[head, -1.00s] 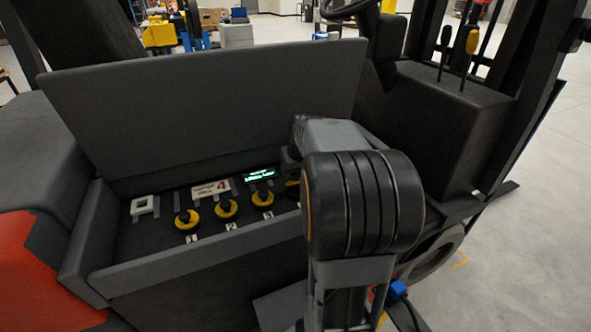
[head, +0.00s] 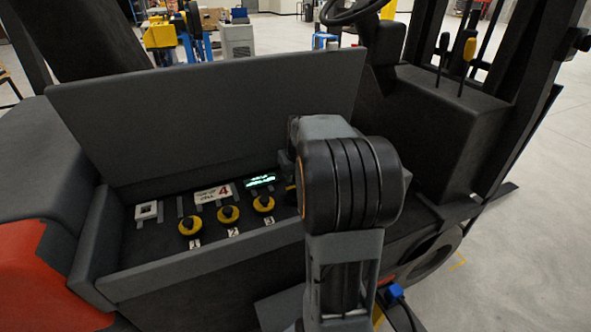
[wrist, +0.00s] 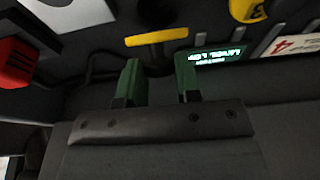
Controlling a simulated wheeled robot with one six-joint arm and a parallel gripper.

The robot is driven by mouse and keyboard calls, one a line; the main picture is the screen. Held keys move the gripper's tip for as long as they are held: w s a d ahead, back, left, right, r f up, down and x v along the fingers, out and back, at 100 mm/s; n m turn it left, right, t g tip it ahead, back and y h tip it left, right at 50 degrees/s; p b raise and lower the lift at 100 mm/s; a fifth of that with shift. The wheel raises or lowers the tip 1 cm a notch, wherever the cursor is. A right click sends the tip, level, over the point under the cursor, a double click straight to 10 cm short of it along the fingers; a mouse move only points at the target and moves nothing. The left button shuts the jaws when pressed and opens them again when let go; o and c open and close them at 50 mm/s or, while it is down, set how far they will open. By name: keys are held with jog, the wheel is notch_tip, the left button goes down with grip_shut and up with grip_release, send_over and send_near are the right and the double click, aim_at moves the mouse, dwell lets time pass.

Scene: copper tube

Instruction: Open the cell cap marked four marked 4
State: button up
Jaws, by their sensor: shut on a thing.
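The cell cap marked four shows in the wrist view as a narrow yellow band (wrist: 157,37), seen almost edge-on, with a dark grip below it. My gripper (wrist: 158,82) has its two green fingers on either side of that dark grip and is shut on it. In the head view my arm hides the gripper and nearly all of this cap. Three other yellow caps with black knobs sit in a row: cap 1 (head: 190,227), cap 2 (head: 228,214) and cap 3 (head: 263,204). Cap 3 also shows in the wrist view (wrist: 247,9), flat side facing the camera.
A raised dark lid (head: 215,120) stands behind the caps, and the tray's front wall (head: 200,265) runs before them. A red part (wrist: 18,62) is left in the wrist view.

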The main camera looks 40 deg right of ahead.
jog(key=g+p, duration=0.1)
jog(key=p, duration=0.1)
jog(key=w+r+g+p, duration=0.1)
jog(key=p, duration=0.1)
jog(key=shift+w+d+y, duration=0.2)
jog(key=shift+y, duration=0.1)
jog(key=g+p, duration=0.1)
jog(key=w+g+p, duration=0.1)
jog(key=p, duration=0.1)
jog(key=shift+w+d+f+y+p, duration=0.15)
jog(key=shift+f+y+p, duration=0.15)
jog(key=o, duration=0.9)
jog(key=shift+f, duration=0.1)
